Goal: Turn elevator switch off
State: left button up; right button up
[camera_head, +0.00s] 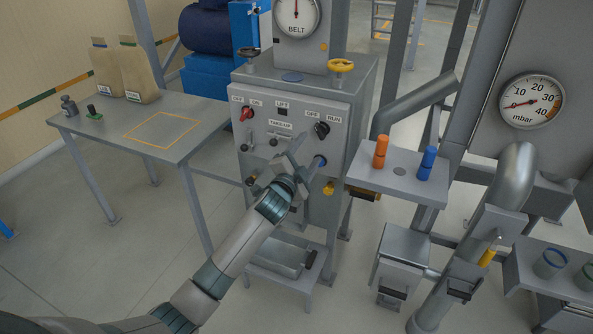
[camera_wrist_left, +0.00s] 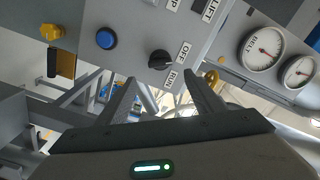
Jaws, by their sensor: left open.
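A black rotary switch (camera_head: 321,130) sits at the upper right of the grey control panel (camera_head: 257,165), under OFF and RUN labels. It also shows in the left wrist view (camera_wrist_left: 159,61), beside the same labels. Its pointer is too small to read surely. My left gripper (camera_head: 298,150) is in front of the panel, to the lower left of the switch. In the left wrist view its two fingers (camera_wrist_left: 163,92) are apart and empty, with the switch beyond the gap between them, not between the fingers. My right gripper is out of view.
A red OFF/ON knob (camera_head: 247,113) is at the panel's left. A blue button (camera_wrist_left: 106,39) is close to the black switch. A yellow handwheel (camera_head: 341,66) stands above. A shelf with orange (camera_head: 380,152) and blue (camera_head: 427,160) handles juts out at right.

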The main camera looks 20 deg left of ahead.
pick_arm(q)
jog(key=s+b, duration=0.1)
jog(key=s, duration=0.7)
jog(key=shift+s+a, duration=0.15)
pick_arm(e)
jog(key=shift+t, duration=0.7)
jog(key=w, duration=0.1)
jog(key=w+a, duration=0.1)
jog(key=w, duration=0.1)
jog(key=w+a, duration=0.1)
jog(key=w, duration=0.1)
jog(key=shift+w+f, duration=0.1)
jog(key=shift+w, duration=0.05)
